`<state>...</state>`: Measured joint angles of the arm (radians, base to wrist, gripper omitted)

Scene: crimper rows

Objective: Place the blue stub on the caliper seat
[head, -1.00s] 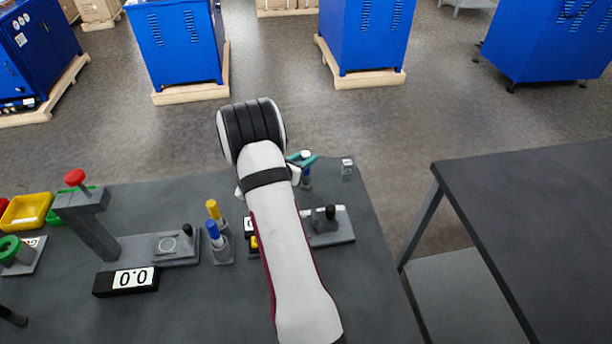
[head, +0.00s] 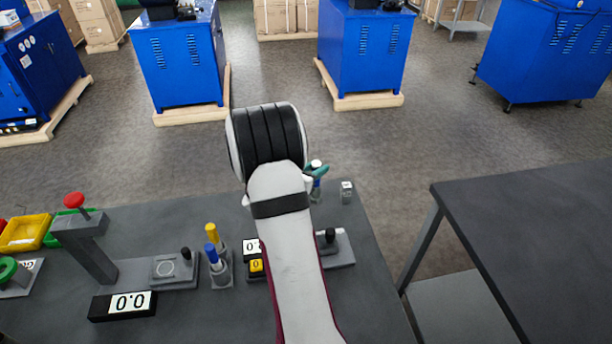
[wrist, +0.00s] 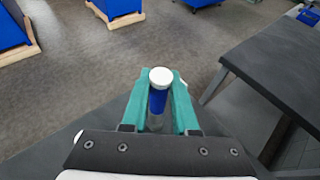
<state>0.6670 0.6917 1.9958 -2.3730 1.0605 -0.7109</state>
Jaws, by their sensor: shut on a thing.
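My gripper (head: 317,169) is teal and shut on the blue stub (head: 316,183), near the far right of the grey bench. In the wrist view the stub (wrist: 158,102) has a white round top and a blue body, upright between the two fingers (wrist: 160,105). A paler part shows below the blue. The caliper seat is not clear to me. A second grey base (head: 340,252) with a black knob is partly hidden behind my arm.
Blue-topped (head: 212,256) and yellow-topped (head: 212,233) pegs stand in grey holders. A red-knobbed stand (head: 85,235) and a yellow bin (head: 24,232) are at left. A small marked block (head: 347,192) is right of my gripper.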

